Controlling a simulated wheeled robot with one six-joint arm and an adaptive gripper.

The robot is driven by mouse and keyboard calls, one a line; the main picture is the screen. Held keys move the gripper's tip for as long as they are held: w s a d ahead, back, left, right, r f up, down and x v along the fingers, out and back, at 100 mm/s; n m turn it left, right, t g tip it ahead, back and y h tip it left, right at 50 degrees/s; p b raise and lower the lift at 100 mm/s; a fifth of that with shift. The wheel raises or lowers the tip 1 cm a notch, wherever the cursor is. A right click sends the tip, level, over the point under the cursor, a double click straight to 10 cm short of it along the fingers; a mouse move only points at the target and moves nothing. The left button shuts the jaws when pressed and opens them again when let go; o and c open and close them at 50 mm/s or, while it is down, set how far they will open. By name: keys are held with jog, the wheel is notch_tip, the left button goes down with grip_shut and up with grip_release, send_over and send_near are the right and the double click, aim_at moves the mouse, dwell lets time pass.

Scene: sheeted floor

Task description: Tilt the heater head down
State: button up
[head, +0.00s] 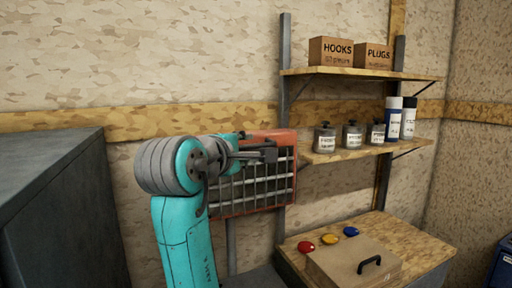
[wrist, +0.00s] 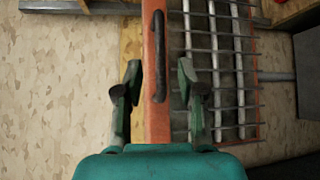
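The heater head (head: 252,200) is an orange-red frame with a wire grille, standing near the wall in front of a grey post. It also fills the upper right of the wrist view (wrist: 158,125), where a dark bar handle (wrist: 159,60) runs along its orange side. My gripper (wrist: 160,72) is open, with one finger on each side of the orange side and handle. The fingers appear apart from it. In the head view my gripper (head: 262,151) is at the heater's upper part, and my arm hides its left side.
A dark cabinet (head: 50,200) stands at the left. Shelves on the right hold boxes (head: 330,51), lidded tins (head: 352,135) and spray cans (head: 393,118). Below is a wooden bench (head: 410,240) with red, yellow and blue knobs and a handled lid (head: 350,258).

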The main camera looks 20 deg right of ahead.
aim_at(255, 147)
jog(key=x, duration=0.7)
jog(key=shift+a, duration=0.1)
grip_shut()
